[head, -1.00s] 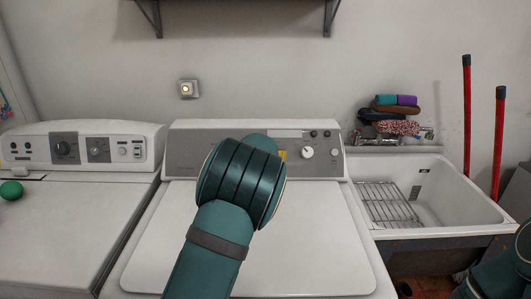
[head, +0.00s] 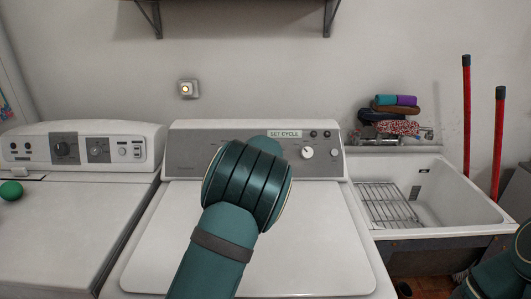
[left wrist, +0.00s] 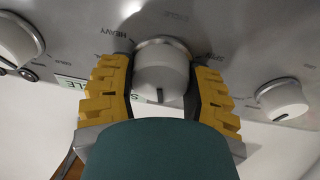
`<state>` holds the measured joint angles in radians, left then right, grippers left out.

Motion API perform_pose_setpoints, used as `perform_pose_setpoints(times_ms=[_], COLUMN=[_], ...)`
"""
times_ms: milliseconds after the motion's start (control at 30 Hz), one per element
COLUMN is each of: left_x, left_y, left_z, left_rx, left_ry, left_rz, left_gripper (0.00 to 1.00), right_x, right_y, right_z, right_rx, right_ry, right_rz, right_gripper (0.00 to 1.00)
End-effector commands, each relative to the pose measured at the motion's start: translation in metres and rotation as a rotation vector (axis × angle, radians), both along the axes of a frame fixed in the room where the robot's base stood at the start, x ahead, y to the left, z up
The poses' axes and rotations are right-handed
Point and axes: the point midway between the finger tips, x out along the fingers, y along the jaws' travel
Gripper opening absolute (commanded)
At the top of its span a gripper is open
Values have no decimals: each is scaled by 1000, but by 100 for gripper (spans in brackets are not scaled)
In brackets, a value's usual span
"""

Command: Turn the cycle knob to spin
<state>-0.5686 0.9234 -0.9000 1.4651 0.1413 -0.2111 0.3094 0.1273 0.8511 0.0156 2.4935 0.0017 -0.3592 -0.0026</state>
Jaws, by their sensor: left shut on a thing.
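The cycle knob (left wrist: 162,76) is a pale round knob on the washer's grey panel, in the middle of the left wrist view. A dark pointer line on it points down in that picture. In the head view my left arm hides the gripper and this knob. The SET CYCLE label (head: 285,133) shows above my arm. My right gripper is out of view; only part of my right arm shows.
Another knob (head: 307,152) sits to the right on the panel (head: 190,155), with small buttons above it. A smaller knob (left wrist: 283,99) is on the other side in the left wrist view. A second machine (head: 80,220) stands left; a white tub (head: 470,200) stands right.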

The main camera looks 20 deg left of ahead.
Motion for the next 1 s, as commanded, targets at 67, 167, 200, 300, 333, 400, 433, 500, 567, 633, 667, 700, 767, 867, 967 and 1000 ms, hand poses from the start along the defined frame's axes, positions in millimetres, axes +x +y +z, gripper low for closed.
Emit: perform_pose_setpoints(times_ms=[67,167,200,300,333,400,433,500,567,633,667,700,767,867,967,1000], left_x=[0,0,0,0,0,0,0,0,0,0,0,0,-1,-1,-1,-1], left_y=[0,0,0,1,1,1,1,1,1,2,2,2,2,2,2,3], left_z=[1,1,2,2,2,3,3,3,3,4,4,4,4,3,3,3], left_rx=[-60,-139,-170,-249,-272,-328,-351,-408,-454,-510,-533,-564,-614,-691,-770,-802], left_ry=[-19,-43,-52,-74,-80,-97,-103,-118,-132,-148,-155,-164,-177,-200,-223,-233], left_rz=[37,85,104,154,167,202,216,250,279,314,329,348,376,425,474,493], left_gripper=[17,17,17,17,17,17,17,17,17,17,17,17,17,17,17,17], right_x=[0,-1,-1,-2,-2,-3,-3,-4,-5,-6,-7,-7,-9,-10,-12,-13], right_y=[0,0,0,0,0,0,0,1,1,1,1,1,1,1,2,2], right_z=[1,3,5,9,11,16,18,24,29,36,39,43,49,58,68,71], right_rx=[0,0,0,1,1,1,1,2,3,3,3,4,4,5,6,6], right_ry=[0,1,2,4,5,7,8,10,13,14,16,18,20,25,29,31], right_rz=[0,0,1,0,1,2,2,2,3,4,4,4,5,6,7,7], right_gripper=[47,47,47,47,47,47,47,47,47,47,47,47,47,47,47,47])
